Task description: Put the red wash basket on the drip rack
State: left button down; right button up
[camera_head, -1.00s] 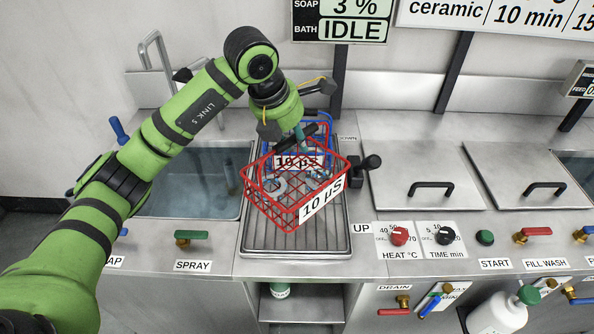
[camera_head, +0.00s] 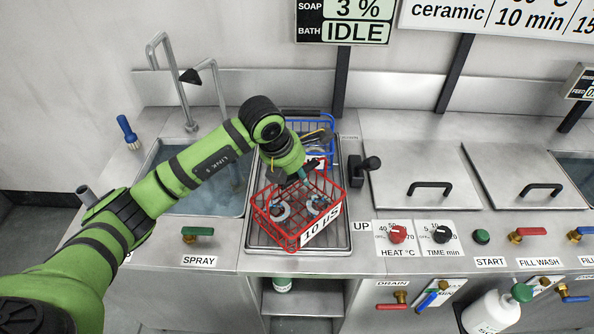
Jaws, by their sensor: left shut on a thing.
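The red wash basket (camera_head: 283,233) is a wire basket with a white "10 µS" tag and grey ring-shaped parts inside. It is over the front half of the drip rack (camera_head: 261,239), a ribbed metal tray. My left gripper (camera_head: 302,176) is shut on the basket at its back upper side, partly hiding the handle. The basket looks roughly level and very low over the rack. I cannot tell whether its bottom touches the ribs. My right gripper is not in view.
A blue wire basket (camera_head: 326,127) stands on the rack's back part, close behind the red one. A sink with water (camera_head: 222,200) and a tall tap (camera_head: 184,92) lie left. A black lever (camera_head: 365,168) stands right, beside lidded baths (camera_head: 423,170).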

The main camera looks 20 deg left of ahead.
pick_arm(q)
jog(key=shift+r, duration=0.15)
jog(key=c, duration=1)
grip_release()
jog(key=shift+s, duration=0.1)
jog(key=b+v, duration=0.2)
jog(key=v, duration=1)
jog(key=shift+b, duration=0.3)
